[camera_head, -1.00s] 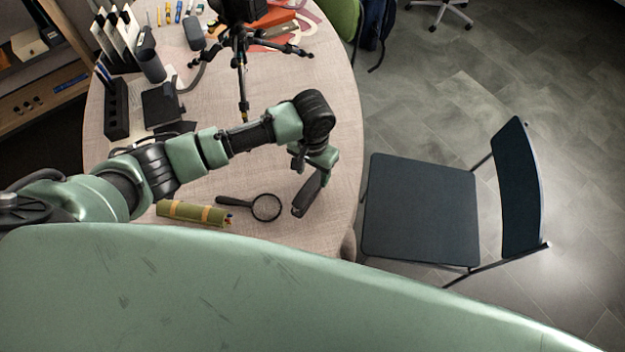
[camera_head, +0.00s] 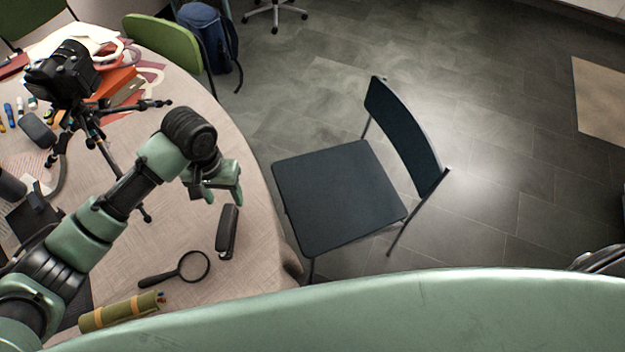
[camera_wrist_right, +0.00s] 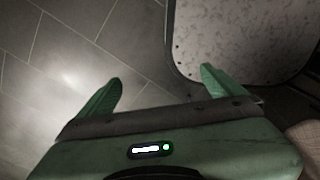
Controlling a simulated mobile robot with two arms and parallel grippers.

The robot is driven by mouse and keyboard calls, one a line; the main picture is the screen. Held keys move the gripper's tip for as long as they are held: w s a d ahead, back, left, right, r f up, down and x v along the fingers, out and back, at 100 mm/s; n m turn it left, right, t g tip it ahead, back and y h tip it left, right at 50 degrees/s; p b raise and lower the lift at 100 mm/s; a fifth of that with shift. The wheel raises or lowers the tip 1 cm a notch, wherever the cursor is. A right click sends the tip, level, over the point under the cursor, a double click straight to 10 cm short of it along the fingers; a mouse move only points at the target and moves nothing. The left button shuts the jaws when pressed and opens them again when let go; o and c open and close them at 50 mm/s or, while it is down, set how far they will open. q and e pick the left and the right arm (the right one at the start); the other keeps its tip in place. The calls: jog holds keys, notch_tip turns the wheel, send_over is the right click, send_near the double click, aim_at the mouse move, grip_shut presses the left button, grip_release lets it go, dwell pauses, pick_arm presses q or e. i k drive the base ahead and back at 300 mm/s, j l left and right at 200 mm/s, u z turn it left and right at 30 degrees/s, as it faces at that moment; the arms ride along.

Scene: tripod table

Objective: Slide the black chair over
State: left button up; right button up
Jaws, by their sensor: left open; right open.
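The black chair (camera_head: 340,195) stands on the grey floor at the right edge of the round table (camera_head: 262,225). Its backrest (camera_head: 403,135) is on the side away from the table. My left gripper (camera_head: 222,195) is open and empty above the table, left of the chair seat and apart from it. My right gripper (camera_wrist_right: 160,85) does not show in the head view. In the right wrist view it is open and empty, with floor between its fingers. A pale speckled panel with rounded corners (camera_wrist_right: 245,35) lies beyond its right finger; I cannot tell whether it is the chair.
On the table are a black case (camera_head: 227,232), a magnifying glass (camera_head: 180,269), an olive roll (camera_head: 120,311) and a camera on a tripod (camera_head: 62,75). A green chair (camera_head: 165,42) and blue backpack (camera_head: 210,35) stand behind.

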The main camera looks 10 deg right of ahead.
aim_at(341, 196)
jog(key=z, duration=0.75)
